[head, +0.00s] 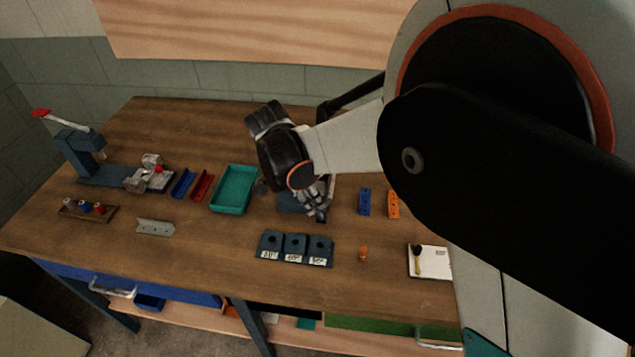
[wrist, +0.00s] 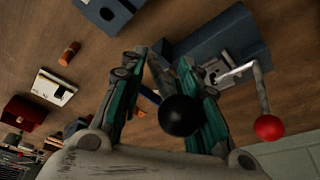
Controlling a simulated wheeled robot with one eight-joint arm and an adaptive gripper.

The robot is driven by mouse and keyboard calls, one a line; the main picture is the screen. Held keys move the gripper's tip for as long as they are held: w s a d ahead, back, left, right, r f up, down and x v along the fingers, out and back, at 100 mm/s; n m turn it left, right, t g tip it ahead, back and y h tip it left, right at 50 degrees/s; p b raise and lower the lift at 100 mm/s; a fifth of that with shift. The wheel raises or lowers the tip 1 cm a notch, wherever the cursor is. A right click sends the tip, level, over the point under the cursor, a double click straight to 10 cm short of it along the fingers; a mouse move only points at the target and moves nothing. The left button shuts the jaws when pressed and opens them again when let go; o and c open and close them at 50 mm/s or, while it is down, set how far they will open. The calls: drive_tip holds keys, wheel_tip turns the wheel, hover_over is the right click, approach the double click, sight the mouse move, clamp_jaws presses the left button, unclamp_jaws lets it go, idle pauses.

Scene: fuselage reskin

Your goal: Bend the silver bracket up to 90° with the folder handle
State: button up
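The folder is a dark blue-grey block (wrist: 232,42) in the wrist view. In the head view its base (head: 290,203) shows partly behind my gripper. A lever with a black ball knob (wrist: 180,116) rises toward the wrist camera. The knob overlaps my right-hand finger. My gripper (wrist: 163,62) has its fingers apart, with no clear grip on the knob; it also shows in the head view (head: 318,207) over the folder. A pale metal piece (wrist: 214,72) sits on the folder by a lever with a red ball (wrist: 268,127); I cannot tell if it is the silver bracket.
A silver holed strip (head: 155,227) lies at the bench's front left. A teal tray (head: 232,190) is left of the folder. Dark angle blocks (head: 295,246) stand in front. Blue (head: 365,202) and orange (head: 393,205) pieces lie right. A red-handled press (head: 85,150) stands far left.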

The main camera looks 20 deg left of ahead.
drive_tip(key=v, duration=1.2)
drive_tip(key=shift+c, duration=0.2)
